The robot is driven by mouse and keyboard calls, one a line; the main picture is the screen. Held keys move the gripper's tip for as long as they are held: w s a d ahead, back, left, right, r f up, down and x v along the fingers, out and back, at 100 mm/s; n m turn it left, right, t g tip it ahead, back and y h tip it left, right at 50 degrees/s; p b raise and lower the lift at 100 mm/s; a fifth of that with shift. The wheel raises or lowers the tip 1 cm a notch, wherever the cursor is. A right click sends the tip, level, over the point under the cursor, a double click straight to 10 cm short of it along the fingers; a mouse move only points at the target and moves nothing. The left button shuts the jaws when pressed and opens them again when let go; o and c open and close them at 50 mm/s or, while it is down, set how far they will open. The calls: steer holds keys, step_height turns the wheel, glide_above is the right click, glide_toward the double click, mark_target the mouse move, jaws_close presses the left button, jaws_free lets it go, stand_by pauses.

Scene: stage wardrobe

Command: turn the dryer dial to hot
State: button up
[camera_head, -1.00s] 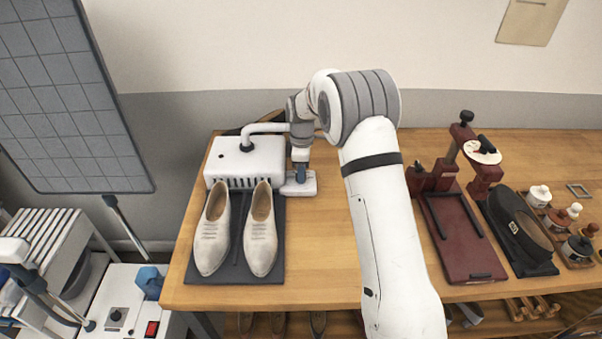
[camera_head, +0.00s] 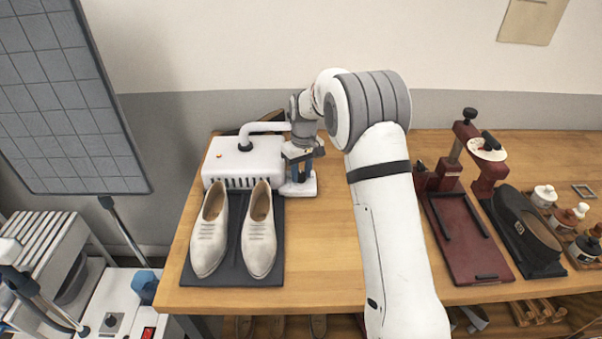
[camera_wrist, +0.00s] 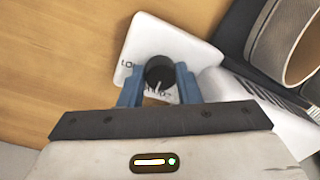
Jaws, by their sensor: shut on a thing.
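The dryer (camera_head: 243,160) is a white box with a vent grille and a bent white pipe, at the back left of the bench. A small white dial plate (camera_head: 303,190) sits at its right side and also shows in the wrist view (camera_wrist: 150,38). The black dial (camera_wrist: 159,70) has a white pointer line. Lettering shows on the plate, partly hidden by the fingers. My gripper (camera_wrist: 158,88) is shut on the dial, a blue finger on each side of it. In the head view my gripper (camera_head: 299,172) points down over the plate and hides the dial.
White shoes (camera_head: 259,240) stand on a dark mat (camera_head: 232,277) in front of the dryer. The bench middle (camera_head: 325,240) is clear.

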mark_target(301, 175)
steer(key=m, duration=0.4)
steer(key=shift+m+b, duration=0.3)
steer(key=m, duration=0.3)
steer(key=shift+m+t, duration=0.3)
steer(key=m, duration=0.3)
steer(key=shift+a+m+b, duration=0.1)
steer(key=shift+m+b, duration=0.2)
steer(key=shift+b, duration=0.05)
steer(key=shift+m, duration=1.9)
steer(key=shift+r, duration=0.1)
steer(key=o, duration=1)
steer(key=r, duration=0.7)
steer(key=shift+s+r+b, duration=0.2)
steer(key=shift+r+b, duration=0.15)
